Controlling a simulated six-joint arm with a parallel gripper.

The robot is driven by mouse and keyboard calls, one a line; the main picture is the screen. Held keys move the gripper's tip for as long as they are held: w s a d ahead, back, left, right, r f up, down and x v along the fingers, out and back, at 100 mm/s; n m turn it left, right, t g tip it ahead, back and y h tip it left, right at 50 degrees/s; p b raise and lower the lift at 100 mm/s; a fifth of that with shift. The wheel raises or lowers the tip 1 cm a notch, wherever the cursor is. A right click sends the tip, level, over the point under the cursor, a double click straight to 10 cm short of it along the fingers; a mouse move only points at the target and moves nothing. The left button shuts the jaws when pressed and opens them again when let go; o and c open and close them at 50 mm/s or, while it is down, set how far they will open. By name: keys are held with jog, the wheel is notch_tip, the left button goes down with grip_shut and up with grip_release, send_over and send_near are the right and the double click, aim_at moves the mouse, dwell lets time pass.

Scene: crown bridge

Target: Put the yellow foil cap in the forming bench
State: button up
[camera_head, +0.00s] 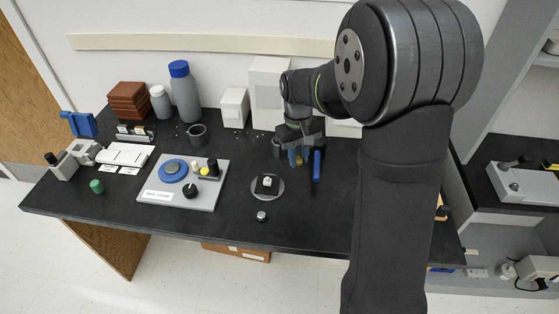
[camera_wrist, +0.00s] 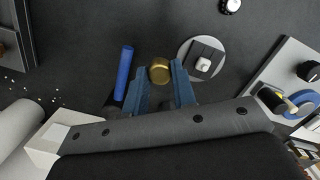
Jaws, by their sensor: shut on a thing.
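The yellow foil cap (camera_wrist: 160,71) looks like a small gold cylinder in the wrist view. My gripper (camera_wrist: 161,82) is shut on it, with one blue-grey finger on each side. In the head view my gripper (camera_head: 300,160) is over the right-centre of the black table, and a bit of the gold cap (camera_head: 292,158) shows beneath it. A grey board (camera_head: 155,192) with a blue ring and black knobs is left of my gripper; its label is too small to read surely, and I take it as the forming bench. Its edge also shows at right in the wrist view (camera_wrist: 272,68).
A round metal disc (camera_head: 278,187) with a black block and white piece lies between gripper and board. A blue pen-like tool (camera_head: 317,166) is close right of my gripper. A small silver-topped knob (camera_head: 262,216) is near the front edge. Bottles (camera_head: 185,95) and white boxes stand behind.

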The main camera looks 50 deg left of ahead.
jog(key=shift+w+d+r, duration=0.4)
jog(key=shift+d, duration=0.1)
jog(key=n, duration=0.4)
send_over(237, 215)
jog(key=f, duration=0.9)
jog(key=shift+w+f, duration=0.1)
jog(key=shift+w, duration=0.3)
jog(key=shift+s+a+f, duration=0.25)
jog(key=shift+s+f, duration=0.05)
jog(key=shift+s, duration=0.05)
jog(key=shift+f, duration=1.95)
jog(key=shift+f, duration=0.15)
jog(key=o, duration=1)
jog(key=shift+c, duration=0.2)
